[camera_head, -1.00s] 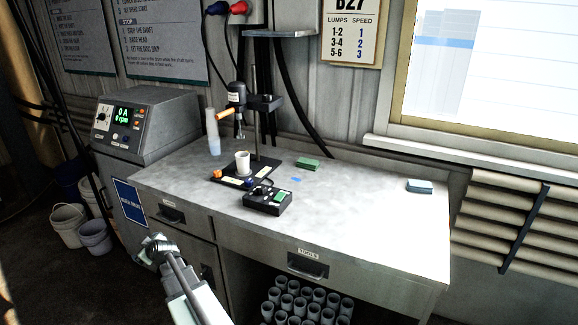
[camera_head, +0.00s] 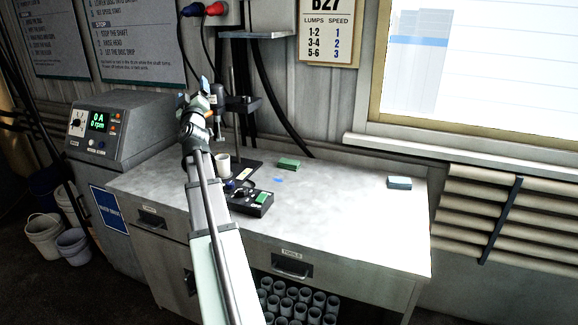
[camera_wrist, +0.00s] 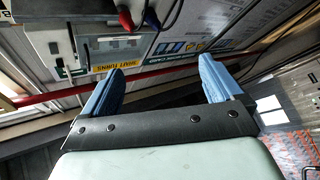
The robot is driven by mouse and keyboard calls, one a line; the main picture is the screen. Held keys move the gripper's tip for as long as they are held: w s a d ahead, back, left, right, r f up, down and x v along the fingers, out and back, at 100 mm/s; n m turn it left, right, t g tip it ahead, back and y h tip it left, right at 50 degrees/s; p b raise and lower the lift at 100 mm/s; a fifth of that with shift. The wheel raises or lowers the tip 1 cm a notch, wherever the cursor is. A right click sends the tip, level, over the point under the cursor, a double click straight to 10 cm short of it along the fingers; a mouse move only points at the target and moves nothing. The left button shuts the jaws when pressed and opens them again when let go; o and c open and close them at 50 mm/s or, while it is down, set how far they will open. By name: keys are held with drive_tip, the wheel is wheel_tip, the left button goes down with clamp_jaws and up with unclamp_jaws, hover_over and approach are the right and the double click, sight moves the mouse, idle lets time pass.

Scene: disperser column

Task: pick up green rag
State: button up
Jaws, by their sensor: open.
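The green rag (camera_head: 288,164) lies folded on the bench top, right of the disperser stand and near the wall. My gripper (camera_head: 194,92) is raised in front of the stand, well above and to the left of the rag. In the wrist view my gripper (camera_wrist: 160,82) has its two blue fingers wide apart with nothing between them. The rag does not show in the wrist view.
The bench top (camera_head: 340,215) is clear in front of the rag.

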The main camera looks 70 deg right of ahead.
drive_tip(key=s+d+r+m+g+h, duration=0.3)
drive_tip(key=s+d+m+g, duration=0.1)
drive_tip(key=s+d, duration=0.75)
drive_tip(key=n+g+y, duration=0.5)
drive_tip(key=n+y, duration=0.2)
drive_tip(key=y, duration=1.4)
hover_over(290, 162)
drive_tip(key=s, duration=0.1)
drive_tip(key=f, duration=3.5)
drive_tip(key=shift+s, duration=0.2)
drive_tip(key=shift+s+x, duration=0.2)
drive_tip(key=shift+x, duration=1.15)
drive_tip(key=shift+s+x, duration=0.2)
drive_tip(key=shift+x, duration=1.15)
